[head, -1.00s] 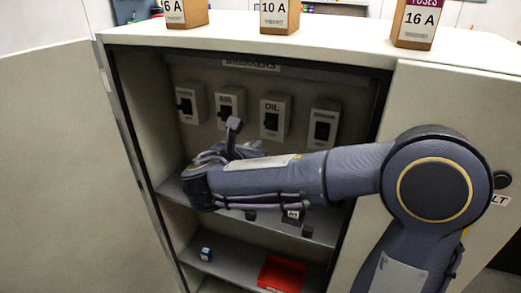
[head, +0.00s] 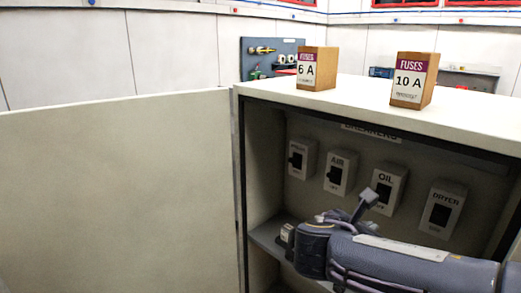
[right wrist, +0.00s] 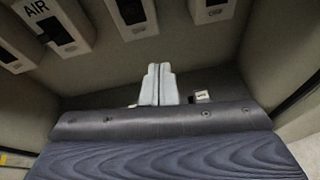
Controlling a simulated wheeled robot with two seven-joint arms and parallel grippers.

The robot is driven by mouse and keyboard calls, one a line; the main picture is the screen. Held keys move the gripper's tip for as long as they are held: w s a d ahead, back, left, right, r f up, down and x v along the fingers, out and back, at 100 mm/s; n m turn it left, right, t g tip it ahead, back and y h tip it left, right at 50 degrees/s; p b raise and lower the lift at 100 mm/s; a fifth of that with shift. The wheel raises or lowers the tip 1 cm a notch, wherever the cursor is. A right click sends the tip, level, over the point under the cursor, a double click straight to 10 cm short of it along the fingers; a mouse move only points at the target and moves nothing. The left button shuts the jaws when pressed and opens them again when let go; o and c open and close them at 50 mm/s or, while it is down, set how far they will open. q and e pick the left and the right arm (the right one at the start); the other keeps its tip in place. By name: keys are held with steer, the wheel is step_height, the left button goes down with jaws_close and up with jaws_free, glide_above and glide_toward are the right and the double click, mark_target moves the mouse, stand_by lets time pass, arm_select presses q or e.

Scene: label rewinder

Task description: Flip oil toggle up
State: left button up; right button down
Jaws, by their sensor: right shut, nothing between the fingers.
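The OIL breaker box (head: 390,180) is a pale box on the cabinet's back panel, between the AIR and DRYER boxes. Its dark toggle is partly hidden by my right gripper (head: 370,196), so I cannot tell its position. The right gripper is shut and empty, its tips overlapping the lower left of the OIL box in the head view. Whether they touch it I cannot tell. In the right wrist view the shut fingers (right wrist: 158,84) point up below a box (right wrist: 132,14) just right of AIR, its label out of frame. My left gripper is not in view.
The AIR box (head: 340,171) and another breaker box (head: 301,158) are left of OIL; the DRYER box (head: 443,209) is right. The cabinet's side wall (head: 240,180) and open door (head: 120,200) bound the left. Fuse boxes (head: 316,69) (head: 413,79) stand on top.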

steer(key=s+d+f+m+g+y, duration=0.4)
steer(key=s+f+m+g+y, duration=0.15)
steer(key=s+f+m, duration=0.7)
steer(key=s+a+f+m+t+y, duration=0.1)
steer(key=s+a+m+t+y, duration=0.1)
steer(key=s+a+m+y, duration=0.7)
steer(key=m, duration=0.4)
steer(key=shift+s+a+t, duration=0.15)
steer(key=shift+a+t, duration=0.2)
steer(key=shift+a, duration=0.05)
steer(key=shift+f+m, duration=0.1)
steer(key=shift+m, duration=0.15)
